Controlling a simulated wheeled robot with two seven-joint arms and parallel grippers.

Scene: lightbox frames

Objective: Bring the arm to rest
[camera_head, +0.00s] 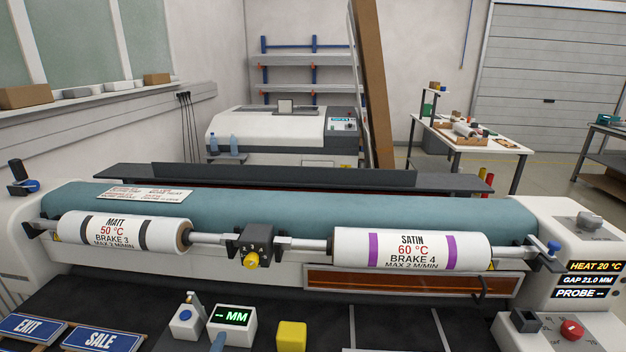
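Neither of my arms nor grippers shows in the head view. A wide laminator with a teal roller (300,210) spans the picture. A white roll marked MATT, 50 °C, brake 3 (120,232) sits on its front bar at left. A white roll marked SATIN, 60 °C, brake 4 (411,249) sits at right. Between them is a dark dial block with a yellow knob (250,261). The panel display (595,280) reads HEAT 20 °C, GAP 21.0 MM and PROBE --.
On the dark front table lie EXIT (32,327) and SALE (102,340) signs, a meter (232,322) reading -- MM and a yellow block (291,335). A red button (571,330) is at right. Behind are another machine (270,132) and a cluttered table (500,146).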

